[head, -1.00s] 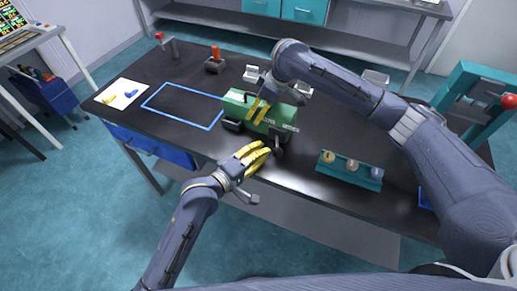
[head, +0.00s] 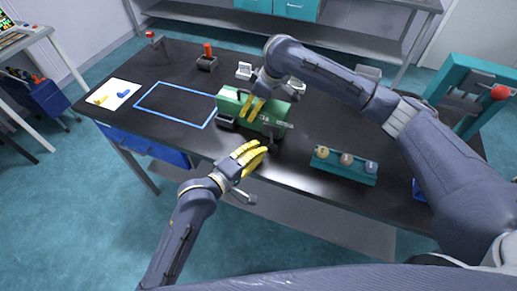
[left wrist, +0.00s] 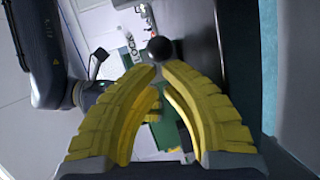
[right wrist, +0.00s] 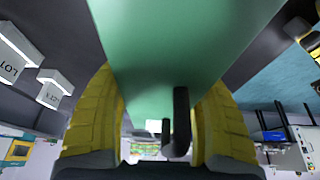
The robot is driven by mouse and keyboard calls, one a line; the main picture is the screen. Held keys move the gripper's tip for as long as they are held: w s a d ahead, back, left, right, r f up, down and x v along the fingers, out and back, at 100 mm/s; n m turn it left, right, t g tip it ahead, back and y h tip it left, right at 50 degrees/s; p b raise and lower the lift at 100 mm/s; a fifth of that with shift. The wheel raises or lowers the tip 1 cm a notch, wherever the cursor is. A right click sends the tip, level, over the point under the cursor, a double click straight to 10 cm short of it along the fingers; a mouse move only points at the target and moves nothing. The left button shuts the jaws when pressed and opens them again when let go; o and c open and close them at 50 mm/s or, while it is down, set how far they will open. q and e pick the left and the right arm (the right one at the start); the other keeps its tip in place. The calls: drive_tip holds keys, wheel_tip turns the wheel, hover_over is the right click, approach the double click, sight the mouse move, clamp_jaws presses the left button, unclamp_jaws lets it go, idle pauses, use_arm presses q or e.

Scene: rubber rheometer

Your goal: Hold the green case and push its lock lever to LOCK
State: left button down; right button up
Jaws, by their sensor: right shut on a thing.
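The green case (head: 268,121) stands on the black table. My right gripper (head: 252,112) is shut on its top part; in the right wrist view the yellow fingers lie on both sides of the green body (right wrist: 165,60), with a black handle (right wrist: 180,115) between them. The lock lever's black ball knob (left wrist: 160,48) shows in the left wrist view just beyond the fingertips of my left gripper (left wrist: 158,70). The left fingertips are together, with nothing seen between them. Whether they touch the knob, I cannot tell. Part of the word LOCK (left wrist: 130,48) shows beside the knob.
A teal rack (head: 343,168) with several round samples stands right of the case. A blue outlined area (head: 150,113) on the left of the table is empty. A red-knobbed device (head: 207,60) and small white blocks (head: 244,70) stand behind.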

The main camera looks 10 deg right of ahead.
use_arm(q)
drive_tip(key=s+d+v, duration=0.1)
drive_tip(key=v, duration=0.8)
drive_tip(key=shift+s, duration=0.4)
use_arm(e)
drive_tip(key=o, duration=1.7)
drive_tip(key=shift+c, duration=0.2)
drive_tip(key=shift+r, duration=0.1)
